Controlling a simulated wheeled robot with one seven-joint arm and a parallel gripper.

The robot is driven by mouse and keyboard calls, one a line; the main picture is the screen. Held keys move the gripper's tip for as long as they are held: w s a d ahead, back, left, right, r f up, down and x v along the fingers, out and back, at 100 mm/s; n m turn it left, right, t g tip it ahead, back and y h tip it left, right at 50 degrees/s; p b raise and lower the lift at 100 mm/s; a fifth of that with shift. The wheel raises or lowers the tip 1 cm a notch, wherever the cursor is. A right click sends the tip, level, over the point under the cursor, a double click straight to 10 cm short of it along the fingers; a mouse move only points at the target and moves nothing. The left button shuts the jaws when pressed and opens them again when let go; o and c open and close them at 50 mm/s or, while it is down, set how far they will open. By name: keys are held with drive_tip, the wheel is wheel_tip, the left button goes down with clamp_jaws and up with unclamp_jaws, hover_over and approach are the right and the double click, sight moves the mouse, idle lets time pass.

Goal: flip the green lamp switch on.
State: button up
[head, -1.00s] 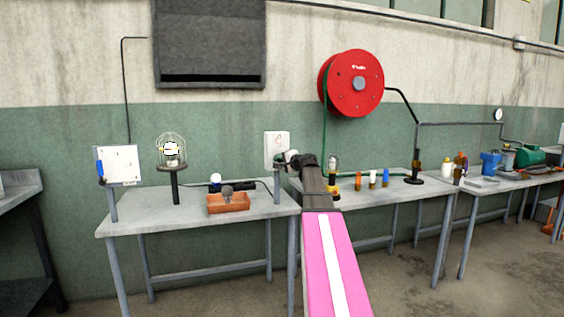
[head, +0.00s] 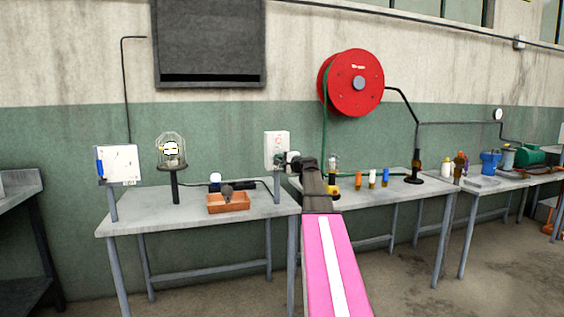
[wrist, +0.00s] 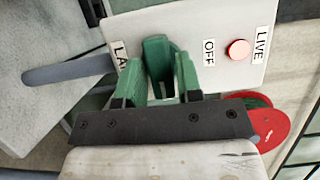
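A pale switch box (head: 276,145) stands on a post at the right end of the left table. In the wrist view its face (wrist: 222,75) has a round red light, the labels OFF and LIVE, and a partly covered label starting "LA". My gripper (wrist: 158,78) is at this face, with a green finger on each side. A green block (wrist: 156,52), seemingly the switch lever, shows between the fingers. Firm contact cannot be told. In the head view my gripper (head: 285,162) is at the box's lower right, small and partly hidden. A caged lamp (head: 171,150) stands on the left table.
The left table (head: 150,215) also holds an orange tray (head: 228,201) and a white panel (head: 118,164). Small bottles stand on the table to the right. A red hose reel (head: 352,82) hangs on the wall above.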

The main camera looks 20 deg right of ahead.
drive_tip(key=shift+o, duration=0.8)
drive_tip(key=v, duration=1)
drive_tip(key=shift+s, duration=0.4)
drive_tip(key=s+a+f+n+g, duration=0.45)
drive_tip(key=a+f, duration=0.55)
drive_tip(key=f, duration=0.4)
drive_tip(key=s+a+f+n+g, duration=0.4)
drive_tip(key=a+f, duration=0.5)
drive_tip(key=f, duration=0.6)
drive_tip(key=s+a+f+n+g+h, duration=0.2)
drive_tip(key=s+a+f+g+h, duration=0.1)
drive_tip(key=s+f, duration=0.5)
drive_tip(key=s+a+f+n+g+h, duration=0.3)
drive_tip(key=s+f+g, duration=0.2)
drive_tip(key=s+f, duration=0.4)
drive_tip(key=shift+s+a+f, duration=0.3)
drive_tip(key=shift+s+a, duration=0.1)
drive_tip(key=shift+s, duration=0.05)
